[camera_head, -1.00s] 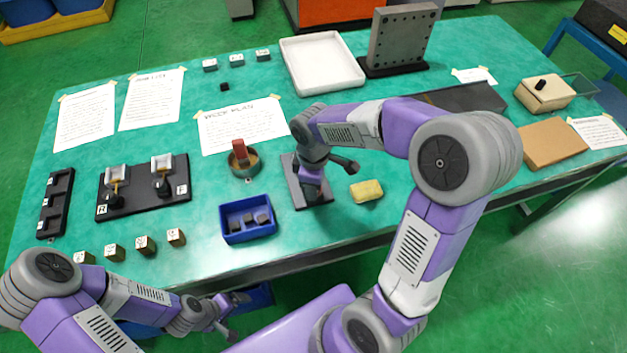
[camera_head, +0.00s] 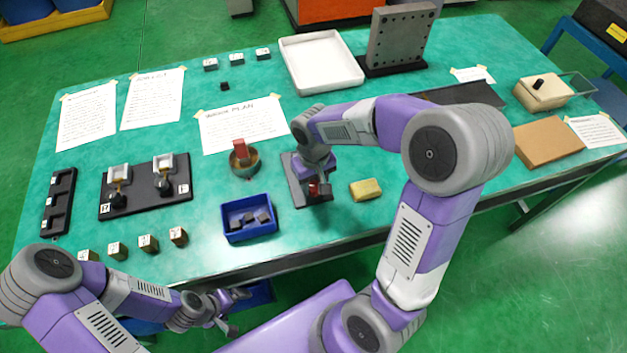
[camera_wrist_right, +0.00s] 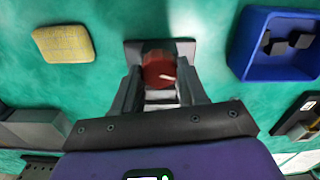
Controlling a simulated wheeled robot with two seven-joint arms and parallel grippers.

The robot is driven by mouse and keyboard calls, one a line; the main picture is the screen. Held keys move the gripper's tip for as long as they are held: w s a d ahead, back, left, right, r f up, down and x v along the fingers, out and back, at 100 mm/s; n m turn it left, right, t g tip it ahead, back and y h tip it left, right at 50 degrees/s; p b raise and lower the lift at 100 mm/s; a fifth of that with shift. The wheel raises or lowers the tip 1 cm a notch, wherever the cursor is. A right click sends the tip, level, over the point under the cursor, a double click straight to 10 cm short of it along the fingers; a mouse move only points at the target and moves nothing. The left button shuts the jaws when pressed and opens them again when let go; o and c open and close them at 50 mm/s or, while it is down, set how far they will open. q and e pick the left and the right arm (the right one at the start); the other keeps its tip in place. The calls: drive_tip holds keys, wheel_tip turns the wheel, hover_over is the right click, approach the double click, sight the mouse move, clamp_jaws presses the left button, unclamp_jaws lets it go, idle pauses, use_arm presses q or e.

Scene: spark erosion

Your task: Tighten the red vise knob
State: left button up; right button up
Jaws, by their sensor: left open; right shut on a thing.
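The red vise knob (camera_wrist_right: 159,71) shows in the right wrist view, on the vise (camera_wrist_right: 184,48). My right gripper (camera_wrist_right: 160,80) is shut on the knob, with a finger on either side. In the head view the red knob (camera_head: 318,189) shows just below my right wrist, at the front of the dark vise plate (camera_head: 294,180); my arm hides much of the vise. My left gripper (camera_head: 232,312) is open and empty, low in front of the table's front edge, away from the vise.
A yellow sponge (camera_head: 365,189) lies right of the vise. A blue bin (camera_head: 248,232) with several dark blocks stands to its left, and a round bowl (camera_head: 243,168) with a red item is behind the bin. A black fixture (camera_head: 145,203) stands further left.

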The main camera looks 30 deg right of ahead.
sight(315, 185)
drive_tip(key=m, duration=0.4)
drive_tip(key=shift+m, duration=0.3)
drive_tip(key=shift+d+m+p, duration=0.1)
drive_tip(key=shift+m+p, duration=0.25)
drive_tip(key=shift+m, duration=1.55)
drive_tip(key=o, duration=1.1)
drive_tip(key=shift+c, duration=0.2)
wheel_tip(315, 185, up, 8)
drive_tip(key=p, duration=0.2)
drive_tip(key=shift+f+p, duration=0.2)
drive_tip(key=shift+p, duration=0.1)
